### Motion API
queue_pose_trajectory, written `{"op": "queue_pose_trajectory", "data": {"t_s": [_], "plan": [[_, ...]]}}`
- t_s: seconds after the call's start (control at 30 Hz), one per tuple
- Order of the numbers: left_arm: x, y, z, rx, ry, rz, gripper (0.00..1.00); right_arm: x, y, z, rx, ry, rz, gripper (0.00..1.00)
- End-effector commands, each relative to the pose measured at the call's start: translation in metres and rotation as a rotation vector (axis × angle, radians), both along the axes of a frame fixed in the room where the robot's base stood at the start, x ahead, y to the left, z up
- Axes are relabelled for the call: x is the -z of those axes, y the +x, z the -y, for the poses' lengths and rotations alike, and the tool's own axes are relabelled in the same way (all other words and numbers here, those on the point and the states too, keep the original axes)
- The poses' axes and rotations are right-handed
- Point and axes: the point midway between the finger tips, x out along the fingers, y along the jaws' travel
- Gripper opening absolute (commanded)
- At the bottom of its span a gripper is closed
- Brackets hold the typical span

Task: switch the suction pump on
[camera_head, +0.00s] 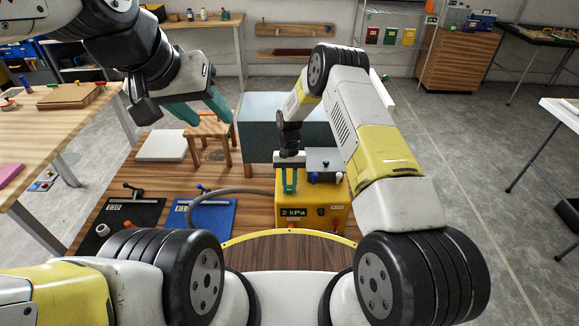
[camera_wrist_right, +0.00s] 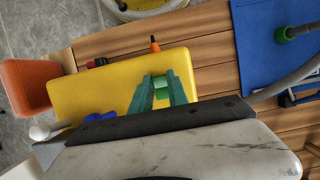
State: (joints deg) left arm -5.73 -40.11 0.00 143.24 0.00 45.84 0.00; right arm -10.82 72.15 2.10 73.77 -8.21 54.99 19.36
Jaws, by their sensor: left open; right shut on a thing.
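The suction pump (camera_head: 328,218) is a yellow box on the wooden floor-level top in front of me. Its display (camera_head: 293,212) reads 2 kPa. My right gripper (camera_head: 289,190) is at the pump's top left, pointing down. In the right wrist view its green fingers (camera_wrist_right: 160,88) close on a small green part (camera_wrist_right: 161,82) on the yellow pump (camera_wrist_right: 80,95); whether this is the switch I cannot tell. A grey hose (camera_head: 235,192) runs left from the pump. My left gripper (camera_head: 203,110) is open and empty, above and left of the pump, near a small wooden stool.
A blue mat (camera_head: 222,222) and a black mat (camera_head: 150,212) lie left of the pump. A wooden stool (camera_head: 208,132), a white slab (camera_head: 162,146) and a blue-grey box (camera_head: 262,108) stand behind. A workbench (camera_head: 40,130) is at the left.

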Motion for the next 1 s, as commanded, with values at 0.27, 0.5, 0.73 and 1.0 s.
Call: {"op": "queue_pose_trajectory", "data": {"t_s": [0.27, 0.5, 0.73, 1.0], "plan": [[0.0000, 0.0000, 0.0000, 0.000, 0.000, 0.000, 0.48, 0.0001, 0.0022, 0.0006, 0.001, 0.002, -0.066, 0.00], [0.0000, 0.0000, 0.0000, 0.000, 0.000, 0.000, 0.48, -0.0002, 0.0020, 0.0005, 0.000, 0.001, -0.066, 0.00], [0.0000, 0.0000, 0.0000, 0.000, 0.000, 0.000, 0.48, -0.0004, 0.0019, 0.0003, 0.000, 0.001, -0.066, 0.42], [0.0000, 0.0000, 0.0000, 0.000, 0.000, 0.000, 0.48, -0.0046, 0.0039, 0.0000, 0.000, 0.002, -0.065, 0.42]]}}
